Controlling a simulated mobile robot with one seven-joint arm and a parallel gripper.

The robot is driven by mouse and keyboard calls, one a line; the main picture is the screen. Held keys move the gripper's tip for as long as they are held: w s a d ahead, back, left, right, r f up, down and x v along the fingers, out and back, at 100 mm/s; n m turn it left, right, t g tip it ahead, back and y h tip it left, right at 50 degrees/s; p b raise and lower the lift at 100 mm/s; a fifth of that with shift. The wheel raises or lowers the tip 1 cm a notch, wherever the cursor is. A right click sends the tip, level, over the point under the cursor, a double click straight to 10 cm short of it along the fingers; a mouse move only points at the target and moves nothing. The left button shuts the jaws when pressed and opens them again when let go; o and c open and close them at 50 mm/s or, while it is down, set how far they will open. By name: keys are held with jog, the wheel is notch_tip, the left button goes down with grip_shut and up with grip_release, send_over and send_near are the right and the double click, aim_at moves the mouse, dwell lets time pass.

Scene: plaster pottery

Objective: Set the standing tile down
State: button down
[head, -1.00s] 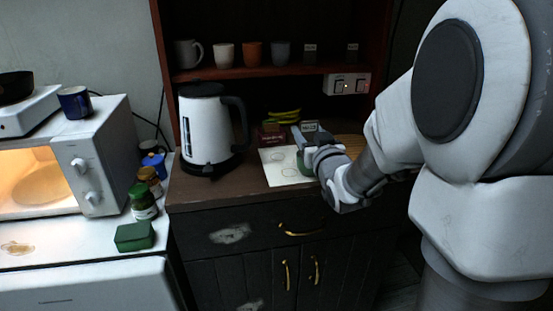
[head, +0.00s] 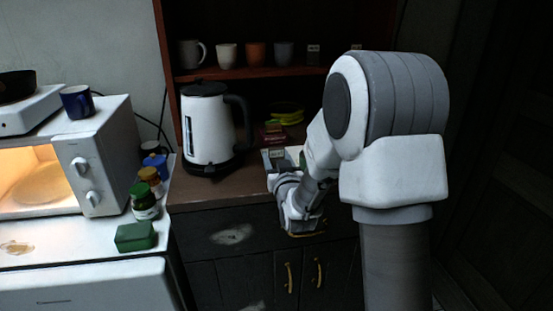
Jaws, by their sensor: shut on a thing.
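The standing tile (head: 277,154), small and dark with a pale label on its upper part, is upright at my gripper (head: 279,168), over the cabinet counter. My gripper is shut on it, with my wrist and forearm coming in from the right. The tile's lower edge is hidden by the gripper, so I cannot tell whether it touches the surface below. A pale sheet (head: 294,151) on the counter is mostly covered by my arm.
A white kettle (head: 205,128) stands close to the left of my gripper. Behind are a dark red box (head: 272,135) and yellow-green items (head: 287,113). The shelf (head: 250,72) above holds cups and another small tile (head: 313,54). Counter (head: 215,192) is bare in front of the kettle.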

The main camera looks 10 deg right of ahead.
jog(key=shift+f, duration=0.1)
jog(key=c, duration=0.7)
grip_release()
jog(key=shift+b, duration=0.3)
jog(key=o, duration=0.4)
jog(key=shift+o, duration=0.2)
jog(key=shift+r+p, duration=0.25)
jog(key=shift+p, duration=0.15)
jog(key=s+b, duration=1)
jog(key=s, duration=0.2)
jog(key=shift+f+b, duration=0.15)
jog(key=shift+b, duration=0.25)
